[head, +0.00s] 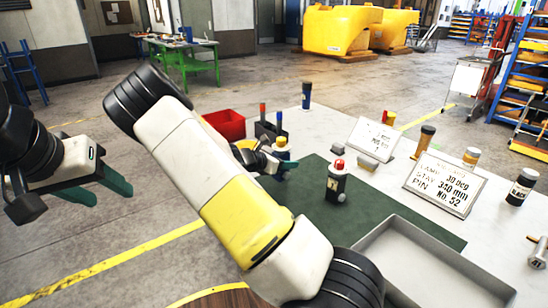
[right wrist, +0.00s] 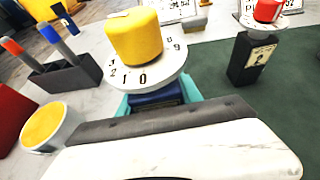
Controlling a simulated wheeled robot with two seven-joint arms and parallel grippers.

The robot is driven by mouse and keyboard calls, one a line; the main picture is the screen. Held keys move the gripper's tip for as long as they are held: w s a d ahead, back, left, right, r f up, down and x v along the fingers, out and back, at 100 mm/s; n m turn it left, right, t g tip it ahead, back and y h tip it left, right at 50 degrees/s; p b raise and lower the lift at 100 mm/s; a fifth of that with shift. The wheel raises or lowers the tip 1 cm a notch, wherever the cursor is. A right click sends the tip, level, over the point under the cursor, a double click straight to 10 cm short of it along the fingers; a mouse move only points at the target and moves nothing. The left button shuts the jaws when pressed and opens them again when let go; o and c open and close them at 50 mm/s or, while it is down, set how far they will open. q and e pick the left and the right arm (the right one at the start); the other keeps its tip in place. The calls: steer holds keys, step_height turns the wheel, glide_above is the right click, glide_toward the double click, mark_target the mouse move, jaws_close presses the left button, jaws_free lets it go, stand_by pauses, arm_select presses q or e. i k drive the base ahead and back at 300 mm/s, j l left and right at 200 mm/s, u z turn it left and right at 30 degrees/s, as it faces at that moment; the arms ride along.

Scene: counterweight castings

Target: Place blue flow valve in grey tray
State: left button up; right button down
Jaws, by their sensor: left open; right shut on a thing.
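The blue flow valve (head: 282,152) has a yellow knob and a white numbered dial over a blue body. It stands upright near the left edge of the green mat in the head view, and fills the top middle of the right wrist view (right wrist: 145,40). My right gripper (head: 277,167) is shut on its blue body, with teal fingers (right wrist: 158,98) on either side. I cannot tell whether the valve touches the table. The grey tray (head: 432,265) is empty where visible, at the front right; its near part is cut off. My left gripper (head: 112,188) is open and empty, off the table to the left.
A dark valve with a red knob (head: 337,183) stands on the green mat (head: 395,207), between the held valve and tray. A red bin (head: 225,124) and a dark pen holder (head: 268,130) are behind the right gripper. Sign cards (head: 445,184) and bottles stand at right.

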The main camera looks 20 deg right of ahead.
mark_target(396, 263)
steer(key=k+l, duration=0.15)
steer(key=k, duration=0.2)
steer(key=k+l+z, duration=0.1)
steer(key=k, duration=0.3)
steer(key=k+l, duration=0.2)
steer(key=k, duration=0.15)
steer(key=j+z, duration=0.05)
